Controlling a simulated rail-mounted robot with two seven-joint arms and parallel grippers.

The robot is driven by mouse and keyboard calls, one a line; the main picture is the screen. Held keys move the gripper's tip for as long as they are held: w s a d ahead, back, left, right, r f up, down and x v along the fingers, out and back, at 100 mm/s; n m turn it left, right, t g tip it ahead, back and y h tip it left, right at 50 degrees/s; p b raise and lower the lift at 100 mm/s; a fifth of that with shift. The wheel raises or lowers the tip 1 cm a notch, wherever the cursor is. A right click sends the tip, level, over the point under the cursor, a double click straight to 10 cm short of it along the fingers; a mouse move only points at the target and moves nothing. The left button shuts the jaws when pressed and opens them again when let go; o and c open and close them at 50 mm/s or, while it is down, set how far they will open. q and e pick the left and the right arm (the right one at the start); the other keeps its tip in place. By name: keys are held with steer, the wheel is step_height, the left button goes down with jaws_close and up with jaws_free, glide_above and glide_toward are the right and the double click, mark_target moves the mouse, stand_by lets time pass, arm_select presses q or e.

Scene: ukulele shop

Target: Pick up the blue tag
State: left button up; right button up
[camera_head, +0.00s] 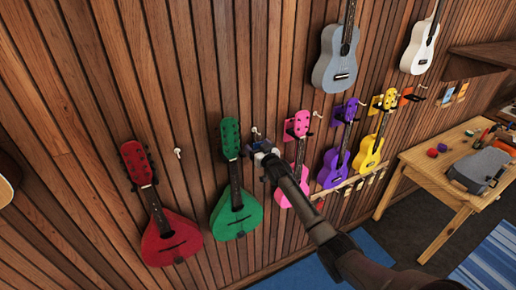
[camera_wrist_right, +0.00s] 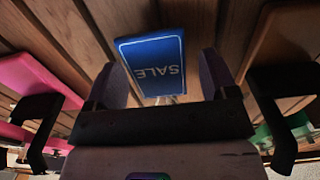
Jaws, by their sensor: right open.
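The blue tag (camera_wrist_right: 152,62) hangs by the wooden wall and reads "SALE", upside down in the right wrist view. My left gripper is not in view.
A green mandolin-like instrument (camera_head: 237,210) hangs close left of my right gripper, and a pink ukulele (camera_head: 298,160) close right. Red (camera_head: 171,240), purple (camera_head: 335,165) and yellow (camera_head: 369,155) instruments hang further out. A wooden table (camera_head: 438,165) stands at the right.

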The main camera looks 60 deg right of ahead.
steer(key=c, duration=1)
steer(key=shift+r, duration=0.45)
steer(key=shift+s+a+r+b, duration=0.15)
steer(key=shift+r+b, duration=0.25)
steer(key=shift+r, duration=0.25)
steer(key=shift+s+a+r+b, duration=0.1)
steer(key=shift+r+b, duration=0.3)
steer(key=shift+r, duration=0.2)
steer(key=shift+c, duration=0.3)
steer(key=b+v, duration=0.2)
steer(key=v, duration=1.5)
steer(key=shift+b, duration=0.35)
